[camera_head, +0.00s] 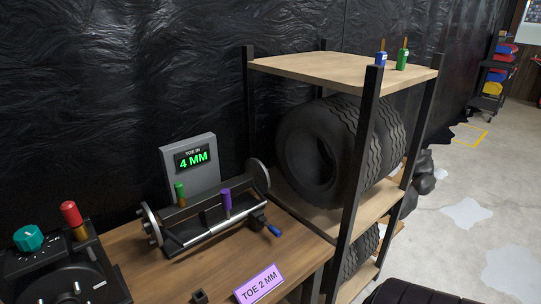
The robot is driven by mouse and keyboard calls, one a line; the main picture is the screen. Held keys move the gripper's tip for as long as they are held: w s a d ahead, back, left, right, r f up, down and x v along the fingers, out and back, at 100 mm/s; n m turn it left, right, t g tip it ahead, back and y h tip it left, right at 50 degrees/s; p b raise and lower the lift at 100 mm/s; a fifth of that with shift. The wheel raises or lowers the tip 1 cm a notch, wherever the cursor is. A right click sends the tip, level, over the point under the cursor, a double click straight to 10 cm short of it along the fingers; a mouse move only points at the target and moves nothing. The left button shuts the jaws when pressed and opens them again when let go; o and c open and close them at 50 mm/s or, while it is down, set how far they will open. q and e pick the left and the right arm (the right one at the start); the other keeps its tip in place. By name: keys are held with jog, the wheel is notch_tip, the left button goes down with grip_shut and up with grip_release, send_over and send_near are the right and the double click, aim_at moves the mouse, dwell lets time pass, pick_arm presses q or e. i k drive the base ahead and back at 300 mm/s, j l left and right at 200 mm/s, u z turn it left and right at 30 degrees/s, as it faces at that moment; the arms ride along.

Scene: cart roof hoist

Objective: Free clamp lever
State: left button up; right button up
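A toe gauge rig (207,215) with two round end discs and a bright rod stands on the wooden bench. A dark clamp block (257,217) sits at the rod's right end, with a blue-tipped lever (274,230) pointing down to the right. A purple upright handle (226,200) stands at the rod's middle and a green upright handle (180,194) stands near the left disc. I cannot tell for certain which of these is the clamp lever. Neither gripper is in view.
A purple sign (259,284) reading "TOE 2 MM" and a small black block (199,296) are at the bench (160,270) front. A black device with a teal knob (28,237) and red handle (70,213) stands left. A shelf rack (345,68) with tires (320,150) stands right.

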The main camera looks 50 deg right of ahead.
aim_at(263, 222)
jog(key=z, duration=1.55)
